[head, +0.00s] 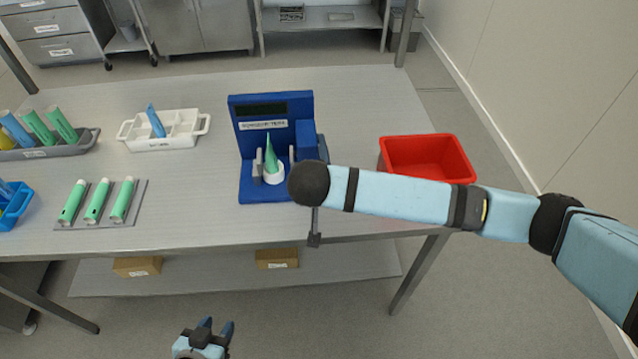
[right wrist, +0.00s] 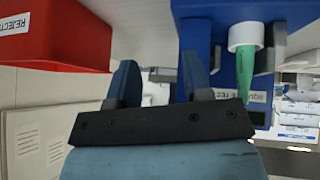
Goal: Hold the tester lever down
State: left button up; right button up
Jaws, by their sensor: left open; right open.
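The blue tester (head: 272,112) stands on the metal table, with a dark display on its upright back. A green tube (head: 271,158) stands tapered end up in a white cup on its base, between grey uprights. I cannot make out the lever; my right forearm and wrist cover the tester's front right corner. My right gripper (right wrist: 157,72) is open and empty in the right wrist view, its fingers beside the tester (right wrist: 192,35), with the white cup (right wrist: 243,36) to the right. In the head view it is mostly hidden. My left gripper (head: 216,328) is open, low in front of the table.
A red bin (head: 425,157) stands right of the tester, behind my right arm. A white divided tray (head: 163,131), a grey mat (head: 137,206) with green tubes, a grey tray (head: 60,148) and a blue bin (head: 14,210) stand left.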

jog(key=v, duration=1.1)
jog(key=shift+s+r+p, duration=0.25)
jog(key=shift+p, duration=0.05)
